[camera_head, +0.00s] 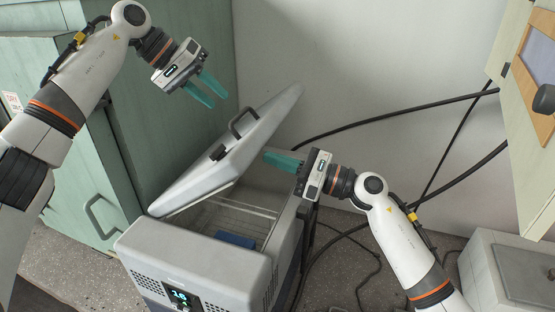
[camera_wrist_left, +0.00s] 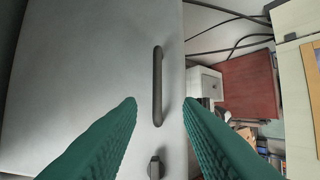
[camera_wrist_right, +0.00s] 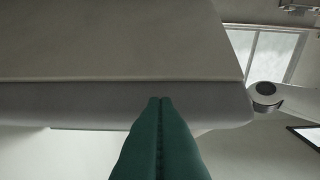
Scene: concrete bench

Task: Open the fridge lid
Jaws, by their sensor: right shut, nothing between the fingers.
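The grey fridge (camera_head: 190,250) stands on the floor, with a lit display on its front. Its lid (camera_head: 190,187) is raised and tilted, and the interior shows below it. The lid's dark handle (camera_head: 243,122) also shows in the left wrist view (camera_wrist_left: 158,85). My left gripper (camera_head: 218,99) is open and empty, above and apart from the lid, its fingers pointing toward the handle side. My right gripper (camera_head: 266,157) is shut and empty at the lid's right side, by its underside. In the right wrist view the fingertips (camera_wrist_right: 160,100) overlap the lid's edge (camera_wrist_right: 60,95); contact is unclear.
A blue item (camera_head: 235,240) lies inside the fridge near a wire basket. A green cabinet (camera_head: 180,60) stands at the left. Dark cables (camera_head: 400,106) run along the wall and floor at the right. A grey box (camera_head: 520,265) is at the lower right.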

